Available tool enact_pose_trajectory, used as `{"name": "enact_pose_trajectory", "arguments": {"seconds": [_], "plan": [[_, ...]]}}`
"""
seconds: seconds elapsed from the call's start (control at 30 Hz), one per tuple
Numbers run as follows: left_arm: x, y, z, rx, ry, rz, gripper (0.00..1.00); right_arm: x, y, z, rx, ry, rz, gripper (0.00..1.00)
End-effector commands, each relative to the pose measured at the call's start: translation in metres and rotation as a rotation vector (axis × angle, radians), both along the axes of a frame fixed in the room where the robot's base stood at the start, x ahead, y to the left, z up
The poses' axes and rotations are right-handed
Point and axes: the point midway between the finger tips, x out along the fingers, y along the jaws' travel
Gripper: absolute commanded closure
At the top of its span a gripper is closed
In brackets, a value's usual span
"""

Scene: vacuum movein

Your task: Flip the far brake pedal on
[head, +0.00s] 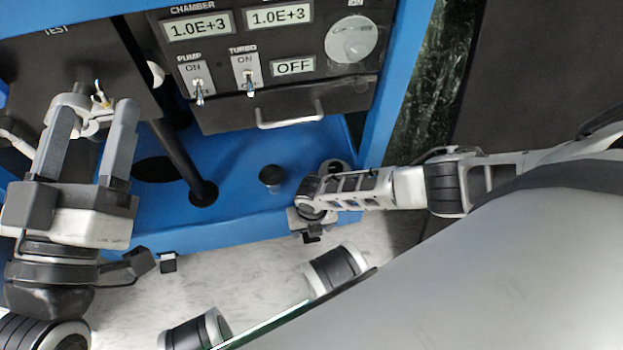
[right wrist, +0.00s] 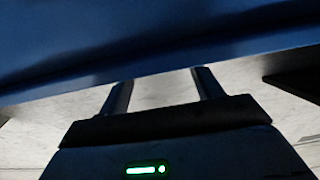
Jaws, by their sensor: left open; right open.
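I cannot make out the far brake pedal clearly. My left gripper (head: 88,130) is open at the left, its fingers on either side of a pale metal fitting near their tips; I cannot tell contact. My right arm ends low at the cart's front edge. In the right wrist view my right gripper (right wrist: 163,82) is open and empty, its fingers reaching toward the underside of the cart's dark blue edge (right wrist: 130,40).
A control panel (head: 270,95) with displays, toggle switches and a handle sits above the blue deck. A black knob (head: 271,175) and a black post (head: 180,160) stand on the deck. The pale marble floor (head: 235,275) shows in front of the cart.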

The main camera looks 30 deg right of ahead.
Motion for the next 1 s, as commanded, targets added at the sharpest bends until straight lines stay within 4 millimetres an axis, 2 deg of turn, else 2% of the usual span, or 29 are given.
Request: {"name": "enact_pose_trajectory", "arguments": {"seconds": [0.03,0.1,0.3,0.5,0.73,0.93,0.97,1.0], "plan": [[0.001,0.000,0.005,0.025,-0.098,0.007,0.35,0.000,0.001,-0.015,0.000,0.001,0.000,0.35],[-0.001,0.000,0.019,0.052,-0.217,0.018,0.35,0.000,0.000,-0.026,0.000,0.000,-0.001,0.35],[-0.012,-0.001,0.046,0.106,-0.469,0.037,0.35,0.000,0.001,-0.045,0.001,0.000,-0.001,0.35],[-0.018,-0.002,0.056,0.123,-0.559,0.042,0.35,0.001,0.000,-0.050,0.001,-0.001,-0.001,0.35],[-0.018,-0.002,0.057,0.123,-0.562,0.043,0.35,0.000,0.001,-0.049,0.001,0.000,-0.001,0.35],[-0.018,-0.002,0.057,0.123,-0.560,0.042,0.35,0.000,0.000,-0.049,0.001,0.000,-0.001,0.90],[-0.018,-0.002,0.057,0.123,-0.560,0.042,0.35,0.000,0.000,-0.049,0.001,0.000,-0.001,0.98],[-0.018,-0.002,0.057,0.123,-0.560,0.042,0.35,0.000,0.000,-0.049,0.001,-0.001,-0.001,0.98]]}}
